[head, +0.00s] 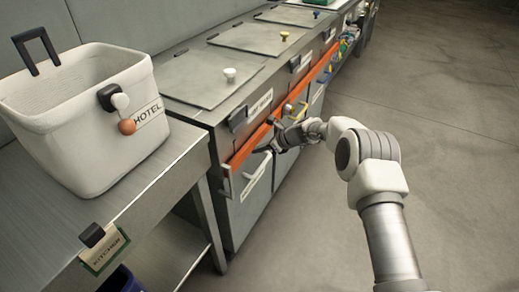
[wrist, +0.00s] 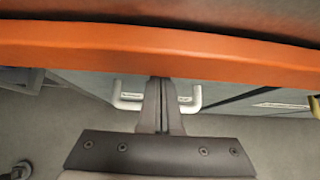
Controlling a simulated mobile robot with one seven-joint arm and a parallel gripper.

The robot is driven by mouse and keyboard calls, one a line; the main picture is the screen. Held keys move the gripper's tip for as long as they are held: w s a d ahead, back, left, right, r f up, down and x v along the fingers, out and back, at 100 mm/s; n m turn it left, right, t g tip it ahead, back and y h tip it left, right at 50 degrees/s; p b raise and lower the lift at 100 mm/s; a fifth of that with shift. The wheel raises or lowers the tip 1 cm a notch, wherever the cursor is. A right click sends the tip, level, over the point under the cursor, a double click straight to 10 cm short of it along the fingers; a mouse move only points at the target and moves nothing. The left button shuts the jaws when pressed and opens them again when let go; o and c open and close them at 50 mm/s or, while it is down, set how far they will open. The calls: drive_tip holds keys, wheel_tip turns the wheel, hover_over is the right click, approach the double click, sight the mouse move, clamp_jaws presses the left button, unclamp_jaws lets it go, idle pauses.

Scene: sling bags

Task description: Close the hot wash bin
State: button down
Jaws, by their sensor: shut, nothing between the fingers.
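A steel counter unit has bin fronts below an orange rail (head: 258,137). The label (head: 259,105) above the nearest bin appears to read hot wash, but it is small. That bin's grey front (head: 250,203) carries a white label strip (head: 255,178); its top edge seems to stand out a little below the rail, though I cannot tell how far. My gripper (head: 266,149) is shut and empty at the rail, near the top of this front. In the wrist view, my closed fingertips (wrist: 160,80) are at the orange rail (wrist: 110,49), with a white handle (wrist: 190,100) behind them.
A white hotel bag (head: 85,120) stands on a steel table (head: 150,185) at left. Coloured items (head: 348,42) hang farther along the rail. Open floor (head: 440,110) lies at right.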

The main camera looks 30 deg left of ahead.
drive_tip(key=d+f+p+v, duration=0.2)
drive_tip(key=p+v, duration=0.2)
drive_tip(key=v, duration=1)
drive_tip(key=s+d+r+n+t+h, duration=0.1)
drive_tip(key=s+d+r+n+h, duration=0.1)
drive_tip(key=s+d+r+n, duration=0.55)
drive_tip(key=s+d+r+n+t+h, duration=0.1)
drive_tip(key=s+d+r+n+h, duration=0.15)
drive_tip(key=d+r, duration=0.95)
drive_tip(key=s+d+r+n+t+h, duration=0.2)
drive_tip(key=s+d+r+n+h, duration=0.15)
drive_tip(key=s+d, duration=0.7)
drive_tip(key=s+d+r+n+t+h, duration=0.15)
drive_tip(key=s+d+r+n, duration=0.45)
drive_tip(key=s, duration=0.8)
wheel_tip(320, 180, up, 17)
drive_tip(key=m+p, duration=0.1)
drive_tip(key=p, duration=1.7)
drive_tip(key=shift+d+r, duration=0.2)
drive_tip(key=shift+d, duration=0.1)
